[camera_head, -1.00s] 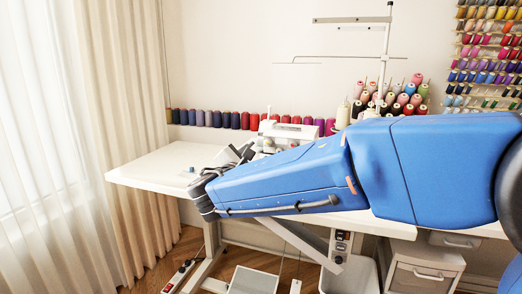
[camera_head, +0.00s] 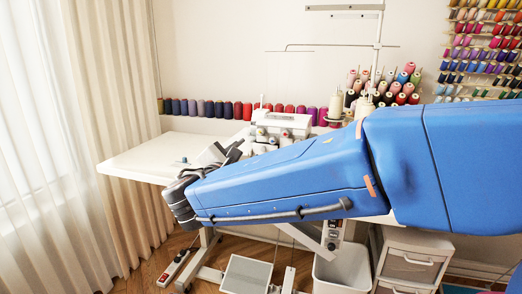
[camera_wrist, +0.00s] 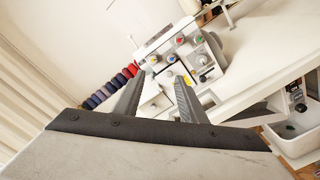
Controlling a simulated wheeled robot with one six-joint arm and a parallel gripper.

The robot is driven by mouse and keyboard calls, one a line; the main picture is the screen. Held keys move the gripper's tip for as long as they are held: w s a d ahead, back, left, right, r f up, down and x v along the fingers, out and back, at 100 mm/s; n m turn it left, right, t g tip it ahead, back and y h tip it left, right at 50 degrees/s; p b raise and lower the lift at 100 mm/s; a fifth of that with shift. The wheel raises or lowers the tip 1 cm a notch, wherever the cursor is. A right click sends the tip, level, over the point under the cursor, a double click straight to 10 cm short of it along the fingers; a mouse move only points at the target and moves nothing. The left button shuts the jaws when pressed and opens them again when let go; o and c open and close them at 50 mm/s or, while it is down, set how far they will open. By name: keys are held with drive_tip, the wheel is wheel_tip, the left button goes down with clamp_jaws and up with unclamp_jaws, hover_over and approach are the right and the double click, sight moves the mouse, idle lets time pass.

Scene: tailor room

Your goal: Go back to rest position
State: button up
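My gripper (camera_wrist: 160,78) shows in the wrist view with its two dark fingers apart and nothing between them. Behind the fingers is a white sewing machine (camera_wrist: 172,48) with coloured knobs. In the head view my gripper (camera_head: 228,150) is partly hidden behind my wrist, at the end of my blue arm, which reaches left across the picture. It appears in front of the white sewing machine (camera_head: 285,122), over the white table (camera_head: 135,162). I cannot tell the exact gap to either.
A small blue-topped item (camera_head: 181,161) lies on the table's left part. Thread spools (camera_head: 205,109) line the wall, with more on a stand (camera_head: 400,88). Below are a pedal (camera_head: 247,275), a white bin (camera_head: 343,268) and a drawer unit (camera_head: 410,262). Curtains (camera_head: 130,120) hang left.

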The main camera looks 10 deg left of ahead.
drive_tip(key=s+d+f+m+g+h, duration=0.1)
drive_tip(key=d+f+m+g, duration=0.25)
drive_tip(key=d, duration=0.75)
drive_tip(key=s+d+f+m+g+h, duration=0.2)
drive_tip(key=d+m+g, duration=0.15)
drive_tip(key=d, duration=0.85)
drive_tip(key=s+d+f+m+g+h, duration=0.1)
drive_tip(key=d+f+m+g, duration=0.2)
drive_tip(key=d, duration=0.8)
drive_tip(key=s+d+f+m+g+y, duration=0.25)
drive_tip(key=s+d+f+m, duration=0.45)
drive_tip(key=s+d, duration=0.4)
drive_tip(key=s+f+m+y, duration=0.2)
drive_tip(key=s+m, duration=0.2)
drive_tip(key=s, duration=0.2)
drive_tip(key=s+f+m+y, duration=0.2)
drive_tip(key=s+f+m, duration=0.1)
drive_tip(key=s, duration=0.3)
drive_tip(key=shift+a+f+m, duration=0.25)
drive_tip(key=shift+a+m, duration=0.1)
drive_tip(key=shift+m, duration=0.25)
drive_tip(key=shift+c, duration=0.4)
